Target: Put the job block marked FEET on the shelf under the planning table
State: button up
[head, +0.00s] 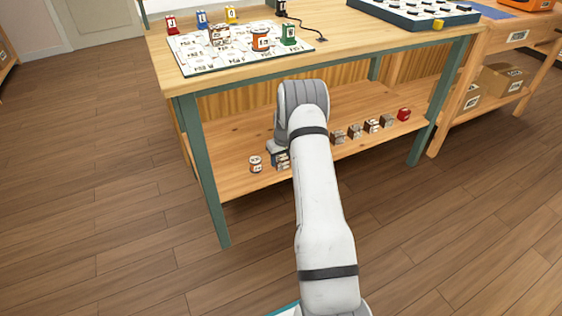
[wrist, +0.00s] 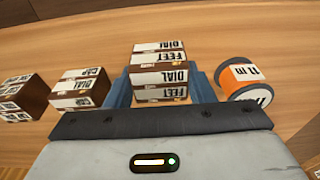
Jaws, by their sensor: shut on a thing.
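The block marked FEET (wrist: 160,93), brown with white labels, is between the blue fingers of my gripper (wrist: 162,82) in the wrist view. Its label rows read FEET and DIAL by turns; I cannot tell whether this is one block or two close together. My gripper is shut on it. In the head view my gripper (head: 281,159) is low over the shelf (head: 240,178) under the planning table (head: 340,60), near its front left. The arm partly hides it. I cannot tell whether the block touches the shelf.
In the wrist view, a block marked CAP (wrist: 78,88) and another block (wrist: 24,97) stand left, and an orange cylinder (wrist: 240,78) right. In the head view, a small white-labelled piece (head: 256,163) stands left of my gripper. Green table legs (head: 205,175) bound the shelf.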

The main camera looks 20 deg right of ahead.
aim_at(283, 159)
jog(key=shift+r, duration=0.15)
jog(key=o, duration=0.5)
jog(key=shift+f, duration=0.2)
jog(key=o, duration=0.5)
jog(key=r+p, duration=0.1)
jog(key=r, duration=0.1)
jog(key=r+p, duration=0.1)
jog(key=r, duration=0.2)
jog(key=s+r+p, duration=0.1)
jog(key=r, duration=0.2)
jog(key=shift+f, duration=0.1)
jog(key=shift+s, duration=0.15)
